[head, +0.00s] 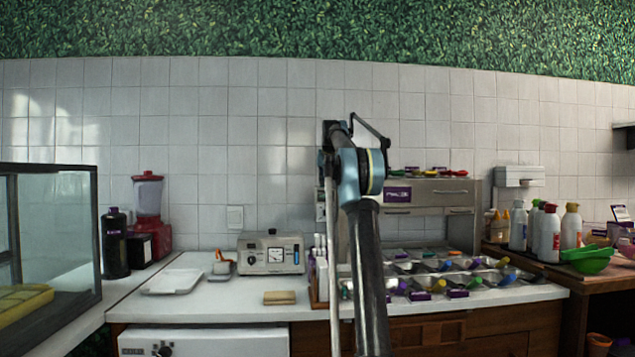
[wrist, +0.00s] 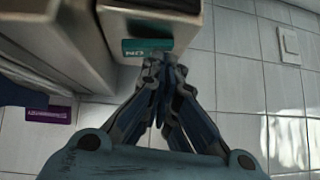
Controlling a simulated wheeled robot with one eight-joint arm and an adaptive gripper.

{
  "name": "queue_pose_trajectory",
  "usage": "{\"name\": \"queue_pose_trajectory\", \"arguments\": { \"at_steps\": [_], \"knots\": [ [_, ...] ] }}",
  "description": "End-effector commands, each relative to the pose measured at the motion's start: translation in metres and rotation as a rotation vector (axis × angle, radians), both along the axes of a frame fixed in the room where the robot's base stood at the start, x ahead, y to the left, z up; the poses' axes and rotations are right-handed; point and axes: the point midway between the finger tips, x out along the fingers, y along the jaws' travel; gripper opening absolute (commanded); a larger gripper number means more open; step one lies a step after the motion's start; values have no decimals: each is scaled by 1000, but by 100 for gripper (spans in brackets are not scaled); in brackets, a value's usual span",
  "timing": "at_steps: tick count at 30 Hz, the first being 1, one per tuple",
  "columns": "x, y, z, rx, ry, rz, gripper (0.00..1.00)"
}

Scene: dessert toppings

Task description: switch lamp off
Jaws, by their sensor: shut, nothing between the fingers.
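No lamp can be made out for certain in either view. A white wall plate that looks like a switch (head: 235,218) is on the tiled wall, left of my arm; a similar plate shows at the upper right of the wrist view (wrist: 288,42). My gripper (wrist: 158,68) is shut and empty, its fingertips just below a teal label (wrist: 147,46) on a pale metal housing (wrist: 170,22). I cannot tell whether they touch it. In the head view my arm hides the gripper.
A grey appliance (head: 271,253) with a dial and blue part stands on the white counter (head: 215,305). A red blender (head: 148,205) is at left. The metal cabinet (head: 440,192) and topping trays (head: 520,289) are right of my arm. Tiled wall lies close by.

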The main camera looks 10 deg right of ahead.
Motion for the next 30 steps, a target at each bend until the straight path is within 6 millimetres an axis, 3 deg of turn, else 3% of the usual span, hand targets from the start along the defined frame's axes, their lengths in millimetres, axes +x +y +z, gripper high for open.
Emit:
{"name": "queue_pose_trajectory", "arguments": {
  "at_steps": [19, 30],
  "knots": [
    [-1, -21, 2, -1, 0, -6, 0],
    [-1, -22, 3, 0, 0, -6, 0]
  ]
}}
